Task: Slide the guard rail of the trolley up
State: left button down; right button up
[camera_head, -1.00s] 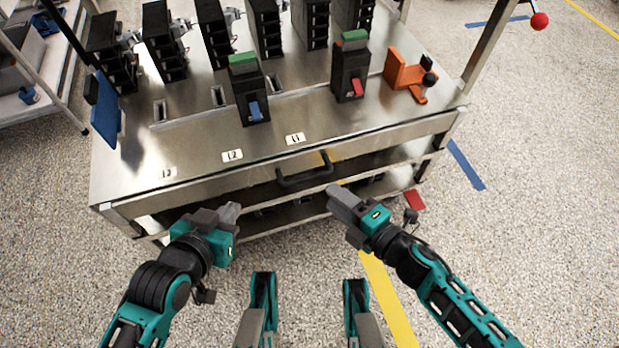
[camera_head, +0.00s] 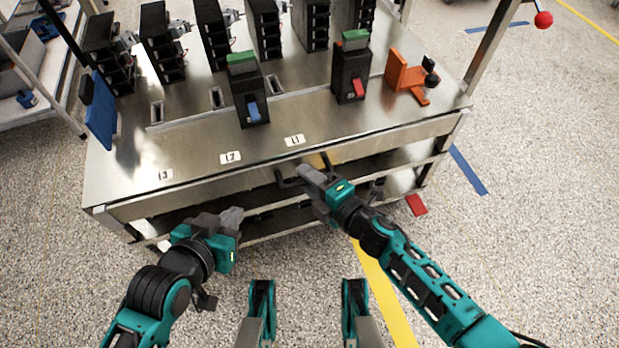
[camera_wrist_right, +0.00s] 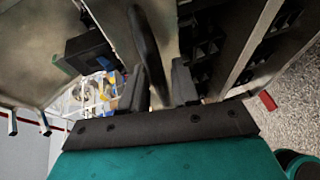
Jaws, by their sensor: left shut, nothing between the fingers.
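The trolley (camera_head: 200,165) is a steel bench with shelves below. A black bar handle (camera_head: 286,183) is mounted on its front edge; I cannot tell whether this is the guard rail. My right gripper (camera_head: 307,172) is at the bar and partly hides it in the head view. In the right wrist view the dark bar (camera_wrist_right: 146,45) runs down between the spread fingers of my right gripper (camera_wrist_right: 160,88), with no clear grip on it. My left gripper (camera_head: 232,216) is shut and empty, in front of the trolley's left part and apart from it.
Two black breakers with green tops, one with a blue lever (camera_head: 254,111) and one with a red lever (camera_head: 359,88), stand on the top. An orange bracket (camera_head: 405,75) is at the right. Several black units line the back. Trolley posts rise at both sides.

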aim_at(309, 162)
pick_arm(q)
jog(key=shift+a, duration=0.1)
pick_arm(e)
grip_shut()
pick_arm(q)
jog(key=shift+w, duration=0.1)
jog(key=shift+r, duration=0.1)
